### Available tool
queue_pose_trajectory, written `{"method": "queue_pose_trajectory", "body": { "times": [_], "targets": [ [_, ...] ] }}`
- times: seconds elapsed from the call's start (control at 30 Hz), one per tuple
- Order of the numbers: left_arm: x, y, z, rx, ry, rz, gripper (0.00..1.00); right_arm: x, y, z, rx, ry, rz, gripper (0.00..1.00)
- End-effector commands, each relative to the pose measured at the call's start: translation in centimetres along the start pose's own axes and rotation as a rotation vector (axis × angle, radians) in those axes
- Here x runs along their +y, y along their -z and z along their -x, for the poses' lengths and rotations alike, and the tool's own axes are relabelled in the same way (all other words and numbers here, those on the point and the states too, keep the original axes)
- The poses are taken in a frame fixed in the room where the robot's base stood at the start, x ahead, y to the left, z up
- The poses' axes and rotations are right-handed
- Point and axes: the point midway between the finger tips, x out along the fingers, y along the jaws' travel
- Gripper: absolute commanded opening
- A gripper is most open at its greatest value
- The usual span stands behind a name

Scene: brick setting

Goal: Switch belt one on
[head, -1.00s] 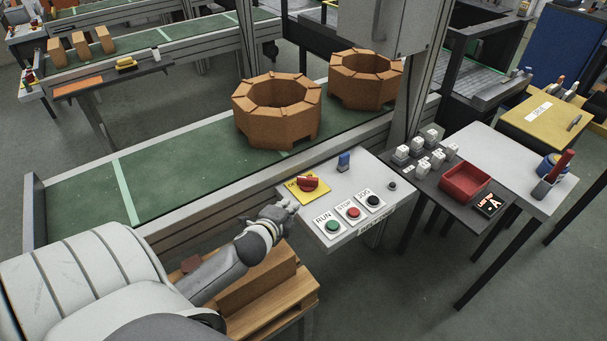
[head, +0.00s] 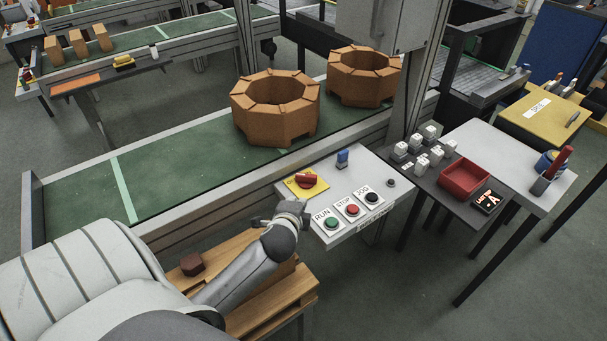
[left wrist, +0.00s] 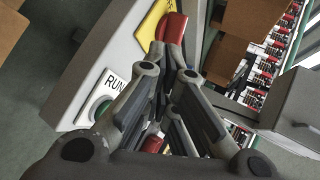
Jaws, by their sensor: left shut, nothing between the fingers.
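A control panel (head: 340,236) stands at the front edge of the green conveyor belt (head: 170,175). It has a red rotary switch (head: 307,181) on a yellow plate, a green RUN button (head: 332,223), a red STOP button (head: 352,210) and a black JOG button (head: 372,198). My left gripper (head: 292,206) is shut and empty at the panel's left edge, beside the RUN label and in front of the switch. In the left wrist view the shut fingertips (left wrist: 166,52) overlap the lower end of the red switch (left wrist: 172,27); contact cannot be told. The green button (left wrist: 101,108) is partly hidden by a finger.
Two octagonal brick rings (head: 275,107) (head: 362,75) sit on the belt. A blue object (head: 342,158) stands at the panel's back. A pallet (head: 270,300) with bricks lies below my left arm. A table with a red tray (head: 465,178) is to the right.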

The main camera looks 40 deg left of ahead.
Motion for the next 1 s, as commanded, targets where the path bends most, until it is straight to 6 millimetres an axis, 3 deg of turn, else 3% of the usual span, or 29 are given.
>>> {"method": "queue_pose_trajectory", "body": {
  "times": [0.6,1.0],
  "targets": [
    [-0.1,-0.1,-9.2,-0.001,0.000,0.001,0.00,-0.1,0.0,0.5,-0.001,0.001,0.000,0.00],
    [-2.0,0.0,-12.3,0.000,0.000,0.001,0.00,-0.1,0.1,1.2,0.000,0.001,-0.001,0.00]
  ]
}}
